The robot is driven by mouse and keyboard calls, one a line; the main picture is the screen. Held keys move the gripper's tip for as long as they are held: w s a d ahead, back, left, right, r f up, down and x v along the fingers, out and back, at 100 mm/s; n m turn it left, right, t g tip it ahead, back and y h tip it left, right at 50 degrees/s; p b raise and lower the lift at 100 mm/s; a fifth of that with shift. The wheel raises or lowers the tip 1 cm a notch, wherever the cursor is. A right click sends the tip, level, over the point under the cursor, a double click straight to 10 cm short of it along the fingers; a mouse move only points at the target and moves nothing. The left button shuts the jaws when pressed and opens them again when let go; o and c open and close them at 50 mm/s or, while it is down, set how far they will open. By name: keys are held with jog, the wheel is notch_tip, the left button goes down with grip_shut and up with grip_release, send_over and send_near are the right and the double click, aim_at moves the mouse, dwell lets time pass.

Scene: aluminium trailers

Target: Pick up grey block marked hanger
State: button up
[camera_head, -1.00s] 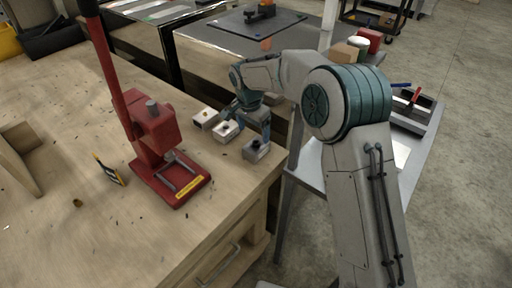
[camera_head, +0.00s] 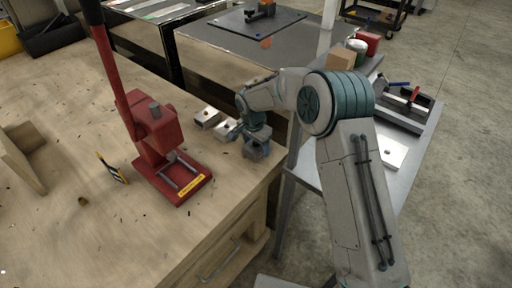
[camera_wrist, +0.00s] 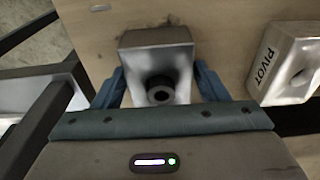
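A grey metal block (camera_wrist: 155,50) with a dark round hole is between the two fingers of my gripper (camera_wrist: 160,88) in the wrist view. I can read no marking on it. The fingers are open and stand on either side of it; I cannot tell whether they touch it. In the head view my gripper (camera_head: 255,140) is down over this block (camera_head: 257,153) near the bench's right edge. A second grey block (camera_wrist: 290,62), marked PIVOT, lies to the right in the wrist view. Two blocks, one (camera_head: 206,118) behind the other (camera_head: 222,131), stand left of my gripper.
A red press (camera_head: 160,140) stands on the wooden bench (camera_head: 110,235) to the left of the blocks. A grey side table (camera_head: 410,150) with a tool tray is to the right.

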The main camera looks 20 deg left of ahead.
jog(key=c, duration=0.9)
jog(key=shift+o, duration=0.2)
jog(key=shift+r, duration=0.1)
